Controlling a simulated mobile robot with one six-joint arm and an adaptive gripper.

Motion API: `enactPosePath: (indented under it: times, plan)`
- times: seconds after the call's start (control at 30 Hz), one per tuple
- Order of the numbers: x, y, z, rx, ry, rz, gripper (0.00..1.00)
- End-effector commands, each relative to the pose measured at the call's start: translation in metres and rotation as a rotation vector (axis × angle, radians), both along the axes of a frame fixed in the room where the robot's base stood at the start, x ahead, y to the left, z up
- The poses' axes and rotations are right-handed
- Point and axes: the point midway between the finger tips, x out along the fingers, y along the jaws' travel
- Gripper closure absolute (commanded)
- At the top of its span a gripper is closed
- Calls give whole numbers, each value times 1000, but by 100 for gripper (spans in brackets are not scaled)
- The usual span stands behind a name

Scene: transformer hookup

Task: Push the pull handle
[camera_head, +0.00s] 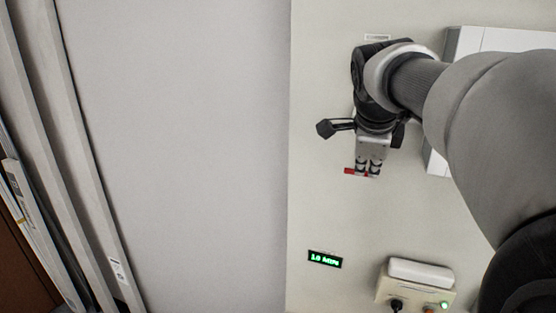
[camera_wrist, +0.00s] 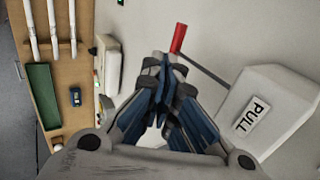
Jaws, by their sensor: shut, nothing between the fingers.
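The pull handle has a red grip (camera_wrist: 178,37) on a thin dark rod in the wrist view. The rod runs to a pale box (camera_wrist: 262,92) with a PULL label. In the head view a small red part (camera_head: 351,171) shows at the fingertips, mostly hidden by them. My gripper (camera_head: 367,172) is shut and empty, pointing down in front of the pale wall. In the wrist view the closed fingertips of my gripper (camera_wrist: 165,62) are just beside the lower end of the red grip. I cannot tell whether they touch it.
A green-lit display (camera_head: 325,259) and a control box (camera_head: 415,287) with a dark knob sit lower on the wall. A white panel box (camera_head: 490,40) is behind my arm. A wooden board with white tubes and a green tray (camera_wrist: 43,94) lies left in the wrist view.

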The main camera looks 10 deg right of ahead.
Motion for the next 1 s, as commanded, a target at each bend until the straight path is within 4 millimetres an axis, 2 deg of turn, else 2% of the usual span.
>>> enactPosePath:
  times: [0.03, 0.2, 0.43, 0.87, 0.93, 1.0]
  plan:
    - [-6, 7, 13, -1, -9, 4, 100]
    - [-23, 19, 44, -1, -9, 4, 100]
    - [-39, 29, 71, 0, -6, 3, 100]
    - [-43, 31, 76, 0, -4, 3, 100]
    - [-44, 32, 73, -5, 1, 15, 100]
    - [-48, 37, 61, -20, 18, 63, 100]
